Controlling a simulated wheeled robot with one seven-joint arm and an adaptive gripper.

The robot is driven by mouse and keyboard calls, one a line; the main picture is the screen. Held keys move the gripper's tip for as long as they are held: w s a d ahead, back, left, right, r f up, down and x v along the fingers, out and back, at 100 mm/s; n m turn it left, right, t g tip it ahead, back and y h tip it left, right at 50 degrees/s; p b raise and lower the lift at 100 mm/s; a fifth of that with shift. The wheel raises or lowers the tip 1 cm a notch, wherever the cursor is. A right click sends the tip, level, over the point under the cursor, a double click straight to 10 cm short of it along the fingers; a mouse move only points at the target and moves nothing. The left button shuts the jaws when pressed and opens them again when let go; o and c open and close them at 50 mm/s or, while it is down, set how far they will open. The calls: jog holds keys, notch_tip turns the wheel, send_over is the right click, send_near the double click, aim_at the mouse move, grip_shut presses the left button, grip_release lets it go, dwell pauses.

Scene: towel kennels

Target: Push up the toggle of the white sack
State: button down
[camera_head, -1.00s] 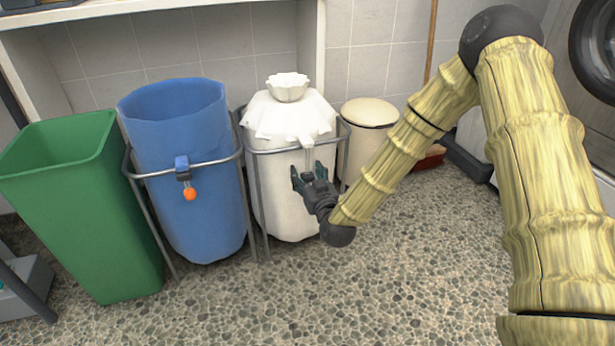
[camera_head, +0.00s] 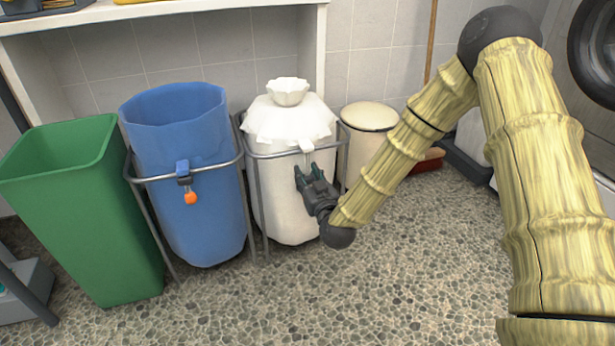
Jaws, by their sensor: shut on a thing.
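The white sack (camera_head: 285,195) hangs in a grey metal frame, its neck gathered into a small ruffled tuft (camera_head: 287,92). A white tab (camera_head: 306,146) hangs over the front rail. My gripper (camera_head: 309,170) is just below this tab, in front of the sack, with its fingers pointing up. It is shut on the white sack's toggle, which the fingers and hand largely hide.
A blue sack (camera_head: 190,225) with an orange toggle (camera_head: 191,197) hangs to the left, beside a green bin (camera_head: 85,225). A cream bin (camera_head: 369,117) stands behind at the right. The pebbled floor (camera_head: 400,285) in front is clear.

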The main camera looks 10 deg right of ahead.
aim_at(304, 160)
jog(key=shift+r+p, duration=1.35)
jog(key=shift+r, duration=0.35)
jog(key=c, duration=1)
grip_release()
jog(key=shift+o, duration=0.2)
jog(key=s+d, duration=0.1)
jog(key=s, duration=1.1)
jog(key=shift+d, duration=0.2)
